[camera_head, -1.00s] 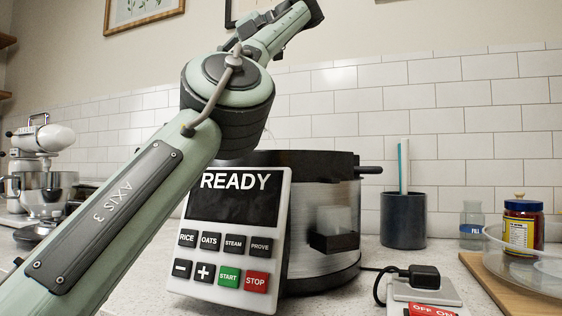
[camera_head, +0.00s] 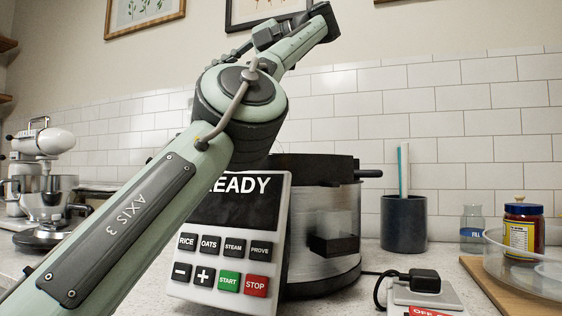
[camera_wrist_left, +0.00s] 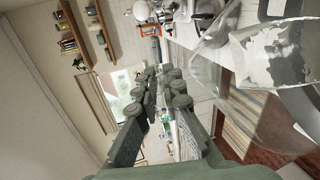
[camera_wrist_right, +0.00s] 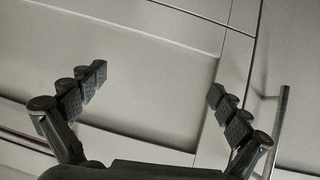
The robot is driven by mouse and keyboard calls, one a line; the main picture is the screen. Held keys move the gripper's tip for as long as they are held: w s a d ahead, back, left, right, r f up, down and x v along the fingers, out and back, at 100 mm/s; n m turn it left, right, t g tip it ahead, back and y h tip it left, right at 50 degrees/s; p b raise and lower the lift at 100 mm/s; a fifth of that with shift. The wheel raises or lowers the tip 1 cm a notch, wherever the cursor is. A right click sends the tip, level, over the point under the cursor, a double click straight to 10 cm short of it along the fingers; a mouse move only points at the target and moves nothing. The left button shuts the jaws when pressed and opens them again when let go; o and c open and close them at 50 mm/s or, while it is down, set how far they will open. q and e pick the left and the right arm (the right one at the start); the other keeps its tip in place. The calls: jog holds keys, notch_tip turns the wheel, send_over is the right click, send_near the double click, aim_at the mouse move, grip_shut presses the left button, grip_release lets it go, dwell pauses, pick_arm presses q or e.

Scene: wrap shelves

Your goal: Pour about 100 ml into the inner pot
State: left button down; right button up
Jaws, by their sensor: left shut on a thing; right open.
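The cooker (camera_head: 325,215) stands on the counter behind its white READY control panel (camera_head: 228,285). Its dark upper rim shows; the inner pot's inside is hidden from this low angle and by my left arm. A small clear vessel marked FILL (camera_head: 472,232) stands at the right. My right gripper (camera_wrist_right: 156,83) is open and empty.
A dark cup (camera_head: 404,225) with a pale stick stands right of the cooker. Beyond are a jar (camera_head: 523,232), a clear bowl and a wooden board. A switch box (camera_head: 425,293) with cable sits in front. A mixer (camera_head: 45,185) stands left. Plain panels face my right gripper.

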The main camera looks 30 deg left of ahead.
pick_arm(q)
jog(key=shift+d+r, duration=0.15)
jog(key=shift+r, duration=0.25)
jog(key=shift+f, duration=0.1)
jog(key=shift+s+a, duration=0.2)
jog(key=shift+s+a+b, duration=0.1)
jog(key=shift+s+b, duration=0.05)
jog(key=shift+b, duration=0.15)
jog(key=shift+y, duration=0.3)
jog(key=shift+d+r, duration=0.25)
jog(key=shift+d, duration=0.15)
pick_arm(e)
jog(key=d+f, duration=0.1)
jog(key=s+f+g, duration=0.1)
jog(key=s+d+f+g+h, duration=0.1)
jog(key=shift+s+d+f, duration=0.15)
jog(key=shift+d+f, duration=0.15)
jog(key=shift+f, duration=0.05)
